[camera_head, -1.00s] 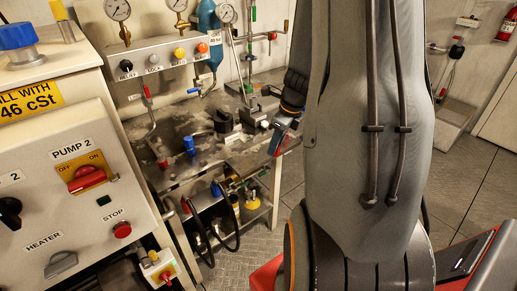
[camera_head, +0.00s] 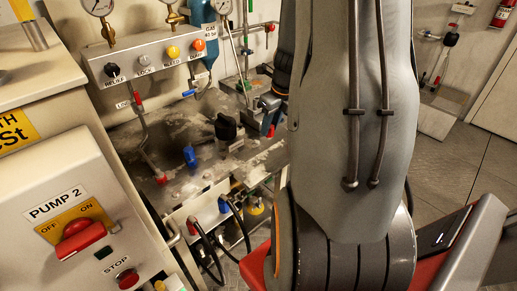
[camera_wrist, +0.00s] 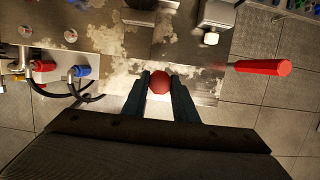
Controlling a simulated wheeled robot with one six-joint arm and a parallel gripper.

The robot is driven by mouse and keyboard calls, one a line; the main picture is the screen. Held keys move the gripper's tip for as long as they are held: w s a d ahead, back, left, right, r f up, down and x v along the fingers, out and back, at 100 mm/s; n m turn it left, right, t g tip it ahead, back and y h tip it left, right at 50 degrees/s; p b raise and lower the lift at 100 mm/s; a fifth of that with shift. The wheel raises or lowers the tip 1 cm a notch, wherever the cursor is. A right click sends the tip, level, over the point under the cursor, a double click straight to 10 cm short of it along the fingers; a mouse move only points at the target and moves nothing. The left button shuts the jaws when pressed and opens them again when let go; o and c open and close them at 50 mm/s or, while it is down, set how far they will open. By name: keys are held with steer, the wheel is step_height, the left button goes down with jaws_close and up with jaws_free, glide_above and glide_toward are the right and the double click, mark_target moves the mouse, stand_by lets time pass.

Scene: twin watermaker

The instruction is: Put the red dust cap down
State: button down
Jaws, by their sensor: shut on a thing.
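The red dust cap (camera_wrist: 159,82) shows in the wrist view as a round red piece between the two fingertips of my gripper (camera_wrist: 159,88). The fingers are shut on it. Below it in the wrist view is the worn, stained metal bench top (camera_wrist: 118,88), near its edge. I cannot tell whether the cap touches the bench.
A red-handled tool (camera_wrist: 262,67) sticks out past the bench edge. A metal block (camera_wrist: 216,14) stands on the bench. Hoses with red and blue fittings (camera_wrist: 80,71) lie left. A blue part (camera_head: 190,156) and a black part (camera_head: 226,127) stand on the bench. The pump panel (camera_head: 75,215) is nearer.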

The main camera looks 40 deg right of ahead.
mark_target(273, 133)
steer(key=shift+w+f, duration=0.2)
steer(key=shift+w, duration=0.05)
steer(key=x, duration=0.3)
steer(key=s+b+x, duration=0.1)
steer(key=x, duration=0.2)
steer(key=s+b+x, duration=0.1)
steer(key=x, duration=0.2)
steer(key=shift+d+f, duration=0.1)
steer(key=shift+f, duration=0.3)
steer(key=shift+f, duration=0.1)
steer(key=c, duration=1.4)
jaws_free()
steer(key=p+v, duration=0.1)
steer(key=v, duration=1.1)
steer(key=shift+s+p, duration=0.1)
steer(key=shift+p, duration=0.2)
